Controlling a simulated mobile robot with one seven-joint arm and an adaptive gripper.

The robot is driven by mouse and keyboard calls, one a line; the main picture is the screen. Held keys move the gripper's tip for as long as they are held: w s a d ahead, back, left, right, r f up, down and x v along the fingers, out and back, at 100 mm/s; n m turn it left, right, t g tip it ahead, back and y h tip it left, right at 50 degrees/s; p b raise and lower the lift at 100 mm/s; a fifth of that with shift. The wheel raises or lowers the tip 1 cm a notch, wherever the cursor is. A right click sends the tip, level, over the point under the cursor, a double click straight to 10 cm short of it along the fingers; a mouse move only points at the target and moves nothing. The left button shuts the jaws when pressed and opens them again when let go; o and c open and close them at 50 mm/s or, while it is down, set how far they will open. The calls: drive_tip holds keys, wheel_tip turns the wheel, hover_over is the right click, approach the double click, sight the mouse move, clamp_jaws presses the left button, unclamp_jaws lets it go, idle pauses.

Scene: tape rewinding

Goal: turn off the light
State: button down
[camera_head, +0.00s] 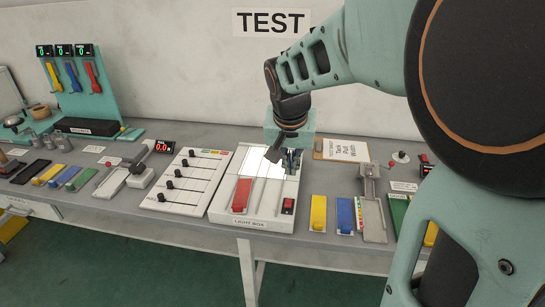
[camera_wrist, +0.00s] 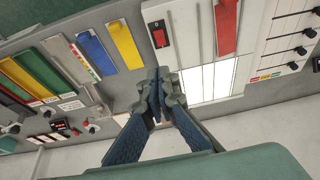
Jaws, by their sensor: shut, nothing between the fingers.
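The light box (camera_head: 223,207) stands on the table in the head view, with a bright white lit panel (camera_head: 258,162). A red lever (camera_head: 241,195) is at its front left and a red switch (camera_head: 288,206) in a black frame is at its front right. My gripper (camera_head: 292,164) is over the box's right side beside the panel, behind the switch. In the wrist view my gripper (camera_wrist: 160,76) is shut and empty, its tips just short of the switch (camera_wrist: 159,36).
A white slider board (camera_head: 187,181) is left of the light box. Yellow (camera_head: 318,212) and blue (camera_head: 345,214) blocks and a grey device (camera_head: 372,215) are to its right. A clipboard (camera_head: 341,150) lies behind them. My arm hides much of the right side.

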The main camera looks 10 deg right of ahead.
hover_over(289, 206)
drive_tip(key=w, duration=0.1)
drive_tip(key=f, duration=0.9)
drive_tip(key=shift+d+f, duration=0.2)
drive_tip(key=shift+s+a+f, duration=0.1)
drive_tip(key=shift+s+f, duration=0.15)
drive_tip(key=shift+f, duration=0.35)
drive_tip(key=shift+s+a+f, duration=0.1)
drive_tip(key=shift+s+f, duration=0.1)
drive_tip(key=shift+f, duration=0.4)
drive_tip(key=shift+s+f, duration=0.25)
drive_tip(key=shift+f, duration=0.35)
drive_tip(key=shift+f+b, duration=0.1)
drive_tip(key=shift+b, duration=0.45)
drive_tip(key=b, duration=0.2)
drive_tip(key=f+b, duration=0.1)
drive_tip(key=b, duration=0.1)
drive_tip(key=shift+s+a+t, duration=0.1)
drive_tip(key=shift+s+t, duration=0.1)
drive_tip(key=shift+t, duration=0.2)
drive_tip(key=shift+b, duration=0.75)
